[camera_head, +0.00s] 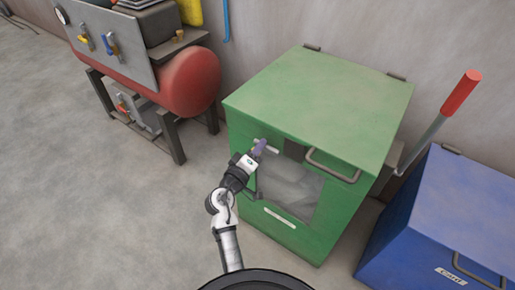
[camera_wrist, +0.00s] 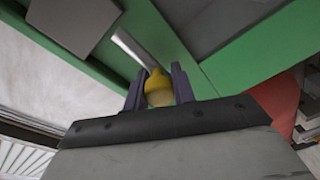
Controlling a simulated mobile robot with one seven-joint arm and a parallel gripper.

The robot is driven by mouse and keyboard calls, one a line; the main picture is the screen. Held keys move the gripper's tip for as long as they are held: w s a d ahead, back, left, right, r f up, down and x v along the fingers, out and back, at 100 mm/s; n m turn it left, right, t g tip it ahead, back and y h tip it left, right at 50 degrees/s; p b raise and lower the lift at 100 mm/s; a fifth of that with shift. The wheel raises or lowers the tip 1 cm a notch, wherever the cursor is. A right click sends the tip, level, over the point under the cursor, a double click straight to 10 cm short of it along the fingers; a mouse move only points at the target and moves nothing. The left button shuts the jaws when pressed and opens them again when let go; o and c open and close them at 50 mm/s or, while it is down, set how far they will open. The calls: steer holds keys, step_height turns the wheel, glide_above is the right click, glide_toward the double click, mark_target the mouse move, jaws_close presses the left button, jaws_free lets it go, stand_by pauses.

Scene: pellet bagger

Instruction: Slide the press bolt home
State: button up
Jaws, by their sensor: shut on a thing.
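The green press (camera_head: 315,105) stands against the wall, with a dark window in its front and a grey handle (camera_head: 332,167) near the top edge. The bolt (camera_head: 271,149) shows as a short pale bar at the upper left of the front. In the wrist view the bolt is a steel rod (camera_wrist: 132,47) ending in a yellow knob (camera_wrist: 158,86), set against the green frame. My gripper (camera_head: 260,146) reaches the bolt from the front left. Its two purple fingers stand on either side of the knob, shut on it. In the head view the knob is hidden by my gripper.
A red tank (camera_head: 190,82) with a valve panel (camera_head: 105,42) stands at the back left. A blue bin (camera_head: 445,220) stands close at the right. A red-handled lever (camera_head: 461,92) rises beside the press. The floor at left is clear.

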jaws_close()
steer(key=shift+s+d+f, duration=0.1)
steer(key=shift+s+d, duration=0.65)
steer(key=shift+d, duration=0.3)
steer(key=shift+s+d, duration=0.7)
steer(key=shift+d, duration=0.35)
steer(key=o, duration=1)
jaws_free()
steer(key=shift+c, duration=0.2)
steer(key=shift+a, duration=0.1)
